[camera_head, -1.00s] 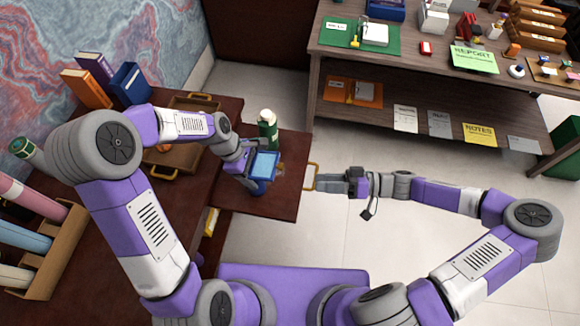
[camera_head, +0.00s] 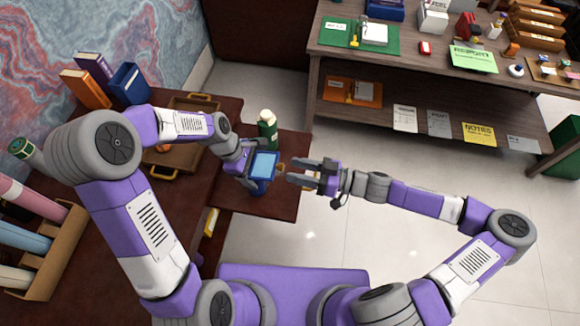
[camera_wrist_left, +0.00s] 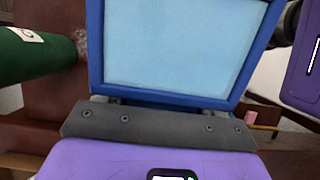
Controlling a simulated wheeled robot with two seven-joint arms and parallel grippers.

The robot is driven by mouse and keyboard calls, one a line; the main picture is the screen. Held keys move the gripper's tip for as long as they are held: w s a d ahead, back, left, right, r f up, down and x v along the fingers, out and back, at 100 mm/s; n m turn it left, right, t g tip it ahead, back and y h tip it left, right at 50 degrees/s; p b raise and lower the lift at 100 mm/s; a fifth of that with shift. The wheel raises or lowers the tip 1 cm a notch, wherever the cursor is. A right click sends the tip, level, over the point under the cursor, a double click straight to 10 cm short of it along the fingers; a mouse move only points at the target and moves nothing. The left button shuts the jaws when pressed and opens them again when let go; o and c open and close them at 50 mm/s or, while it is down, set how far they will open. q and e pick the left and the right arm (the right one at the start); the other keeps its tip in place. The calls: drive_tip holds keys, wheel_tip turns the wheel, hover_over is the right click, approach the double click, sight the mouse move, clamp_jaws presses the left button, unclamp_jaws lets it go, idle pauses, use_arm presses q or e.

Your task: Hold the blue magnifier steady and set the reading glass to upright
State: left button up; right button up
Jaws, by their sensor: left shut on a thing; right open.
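The blue magnifier, with a square blue frame around a pale blue reading glass (camera_head: 264,164), stands over the dark red-brown leaf at the desk's right side. Its glass is tilted, and its blue base (camera_head: 258,188) shows below. The glass (camera_wrist_left: 180,42) fills the upper middle of the left wrist view. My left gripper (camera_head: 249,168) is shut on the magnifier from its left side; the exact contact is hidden. My right gripper (camera_head: 292,172) is open and empty, just right of the glass and apart from it, its fingers pointing left.
A green bottle with a pale cap (camera_head: 267,124) stands close behind the magnifier; it also shows in the left wrist view (camera_wrist_left: 35,57). The leaf (camera_head: 235,200) is bare in front. A shelf unit (camera_head: 440,75) stands behind.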

sight(267, 166)
drive_tip(key=shift+w+a, duration=0.25)
drive_tip(key=shift+a, duration=1)
clamp_jaws()
